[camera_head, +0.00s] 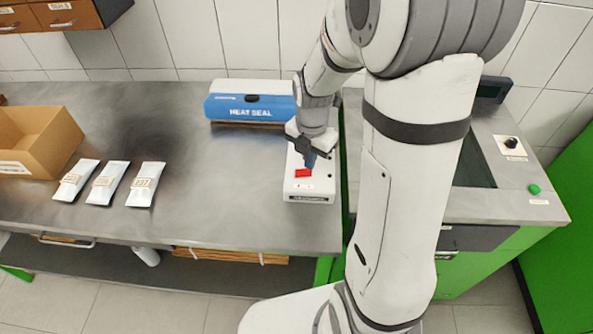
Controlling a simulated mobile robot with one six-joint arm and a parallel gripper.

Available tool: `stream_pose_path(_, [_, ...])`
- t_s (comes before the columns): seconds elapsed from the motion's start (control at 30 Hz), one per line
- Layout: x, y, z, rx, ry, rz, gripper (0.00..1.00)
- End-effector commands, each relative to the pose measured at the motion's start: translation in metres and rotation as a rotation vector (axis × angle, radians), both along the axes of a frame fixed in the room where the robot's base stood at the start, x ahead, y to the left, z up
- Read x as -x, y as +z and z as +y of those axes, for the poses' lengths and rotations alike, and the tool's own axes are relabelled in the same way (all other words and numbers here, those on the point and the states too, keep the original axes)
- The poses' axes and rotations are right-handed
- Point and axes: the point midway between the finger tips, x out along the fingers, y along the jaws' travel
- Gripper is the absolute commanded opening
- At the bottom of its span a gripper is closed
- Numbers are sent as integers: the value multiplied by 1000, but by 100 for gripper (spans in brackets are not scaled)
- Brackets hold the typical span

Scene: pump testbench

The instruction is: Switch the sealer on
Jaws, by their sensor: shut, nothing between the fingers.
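The sealer is a blue and white unit (240,107) marked HEAT SEAL, at the back of the steel bench. A white box (311,188) with a red rocker switch (303,173) on its top stands to the right and in front of it, near the bench's right end. My gripper (309,167) is shut and points down just above this box, right beside the red switch. I cannot tell whether the fingertips touch the switch. My arm hides part of the box's back and the sealer's right end.
Three white pouches (108,182) lie on the bench (220,205) at the left, beside an open cardboard box (38,140). A green cabinet with a grey top (510,190), a black knob (511,143) and a green button (534,189) stands at the right. The bench's middle is clear.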

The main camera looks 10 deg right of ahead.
Motion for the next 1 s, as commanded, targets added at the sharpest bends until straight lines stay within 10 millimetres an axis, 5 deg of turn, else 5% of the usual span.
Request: stream_pose_path(1.0, [0, -16, 0, -1, 0, 1, 0])
